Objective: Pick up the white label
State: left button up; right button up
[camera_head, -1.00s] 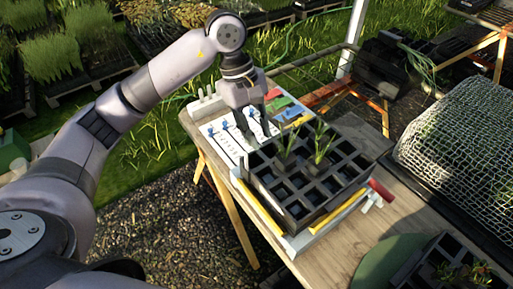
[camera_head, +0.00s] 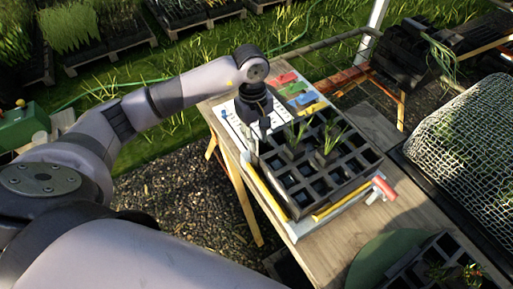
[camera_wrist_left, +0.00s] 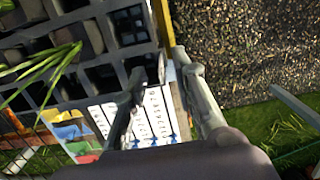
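White labels (camera_wrist_left: 102,121) with dark marks and blue ends lie side by side on a pale board beside the black cell tray. In the head view part of this white area (camera_head: 236,118) shows left of my left gripper (camera_head: 259,148), which hides the rest. The gripper points down near the left edge of the black tray (camera_head: 293,202). In the left wrist view its two fingers (camera_wrist_left: 160,64) are apart, with the labels partly behind them. A small grey piece shows between the fingertips; I cannot tell what it is. My right gripper is out of view.
Two seedlings (camera_head: 326,145) stand in the tray, close right of my gripper. Red, green and blue pieces (camera_head: 295,90) lie behind it. A red-handled tool (camera_head: 383,188) lies at the right. Wire mesh (camera_head: 468,150) stands at far right. Bare wood (camera_head: 330,250) shows in front.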

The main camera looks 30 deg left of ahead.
aim_at(258, 156)
pick_arm(q)
notch_tip(258, 156, down, 5)
jog(key=p, duration=0.3)
jog(key=shift+s+d, duration=0.1)
jog(key=shift+f, duration=0.2)
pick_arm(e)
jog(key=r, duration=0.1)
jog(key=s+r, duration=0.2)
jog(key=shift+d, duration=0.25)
pick_arm(q)
jog(key=shift+c, duration=0.4)
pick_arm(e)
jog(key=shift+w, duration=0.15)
pick_arm(q)
grip_shut()
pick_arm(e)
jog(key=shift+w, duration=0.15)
